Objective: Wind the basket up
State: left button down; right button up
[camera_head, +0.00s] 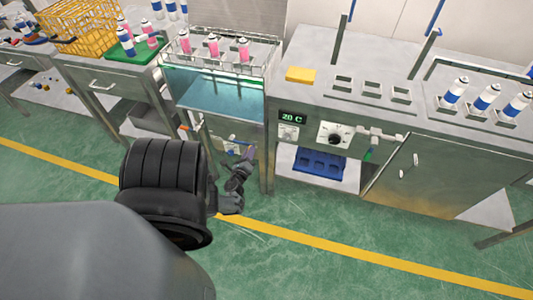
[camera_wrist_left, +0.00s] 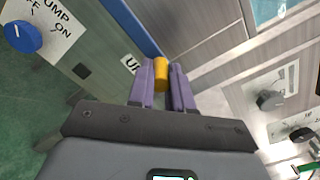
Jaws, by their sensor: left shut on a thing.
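My left gripper (camera_head: 250,154) is low in front of the water tank (camera_head: 172,105). In the left wrist view its purple fingers (camera_wrist_left: 163,88) are shut on a yellow handle (camera_wrist_left: 161,70), beside a partly hidden label that starts with "U". The handle cannot be made out in the head view. The wire basket (camera_head: 268,56) is at the top of the tank with several pink cans (camera_head: 213,46) standing in it. It appears above the blue water (camera_head: 215,97). My right gripper is not in view.
A pump switch with a blue knob (camera_wrist_left: 22,37) is at the wrist view's upper left. Right of the tank are a "20 C" display (camera_head: 291,118), a dial (camera_head: 334,135) and a blue crate (camera_head: 319,164) below. A yellow wire crate (camera_head: 80,25) stands far left. The green floor in front is clear.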

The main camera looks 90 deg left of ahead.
pick_arm(q)
jog(key=shift+s+f, duration=0.1)
jog(key=c, duration=1)
grip_release()
jog(key=shift+c, duration=0.2)
jog(key=shift+d, duration=0.1)
jog(key=p+v, duration=0.2)
jog(key=v, duration=0.8)
jog(key=shift+s+d+p, duration=0.15)
jog(key=shift+d+p, duration=0.15)
jog(key=shift+p, duration=0.05)
